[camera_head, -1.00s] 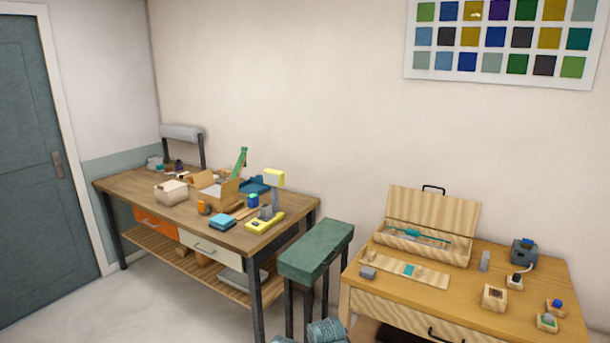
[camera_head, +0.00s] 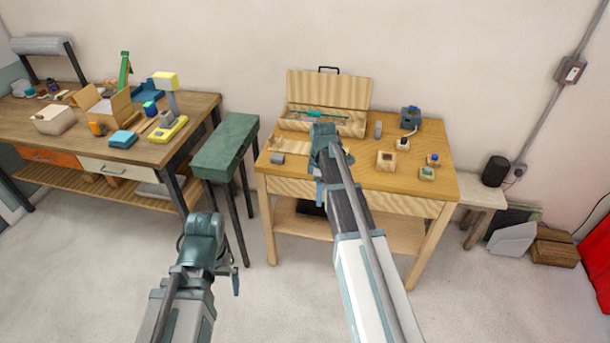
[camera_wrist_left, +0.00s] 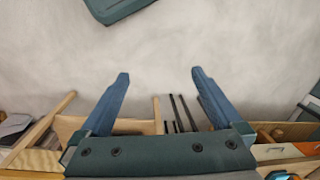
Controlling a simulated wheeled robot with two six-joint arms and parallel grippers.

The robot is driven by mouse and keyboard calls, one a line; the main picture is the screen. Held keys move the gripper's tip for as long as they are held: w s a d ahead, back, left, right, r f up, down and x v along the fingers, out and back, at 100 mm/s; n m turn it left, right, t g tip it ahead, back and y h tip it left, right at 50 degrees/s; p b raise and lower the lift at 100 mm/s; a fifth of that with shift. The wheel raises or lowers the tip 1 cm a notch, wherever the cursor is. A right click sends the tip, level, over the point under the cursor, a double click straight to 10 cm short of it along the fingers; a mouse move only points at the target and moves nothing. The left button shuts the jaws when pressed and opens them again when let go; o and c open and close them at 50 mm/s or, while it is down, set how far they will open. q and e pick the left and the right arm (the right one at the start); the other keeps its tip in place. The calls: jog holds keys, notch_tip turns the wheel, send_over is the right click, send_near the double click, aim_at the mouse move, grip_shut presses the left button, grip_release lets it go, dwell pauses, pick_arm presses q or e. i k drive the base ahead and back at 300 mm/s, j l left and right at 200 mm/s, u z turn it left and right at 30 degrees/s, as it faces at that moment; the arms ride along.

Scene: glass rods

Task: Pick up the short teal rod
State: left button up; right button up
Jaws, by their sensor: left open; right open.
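A thin teal rod (camera_head: 328,115) lies in the open wooden case on the right-hand table in the head view. I cannot tell its full length or whether other rods lie with it. My right gripper (camera_head: 318,190) is in front of the table, below and in front of the case, apart from the rod; its fingers show only small there. My left gripper (camera_head: 236,285) is low over the floor, left of the table and far from the case. The left wrist view shows its two blue fingers (camera_wrist_left: 160,78) spread wide with nothing between them.
The wooden case (camera_head: 327,88) stands at the back of the table (camera_head: 430,180), with several small blocks and devices around it. A green stool (camera_head: 226,146) stands left of it. A cluttered workbench (camera_head: 60,150) is farther left. The floor in front is clear.

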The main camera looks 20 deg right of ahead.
aim_at(315, 113)
jog(key=i+l, duration=0.25)
jog(key=i, duration=0.55)
jog(key=i+l+z, duration=0.15)
jog(key=i, duration=0.6)
jog(key=i+l, duration=0.25)
jog(key=i, duration=0.55)
jog(key=z, duration=0.05)
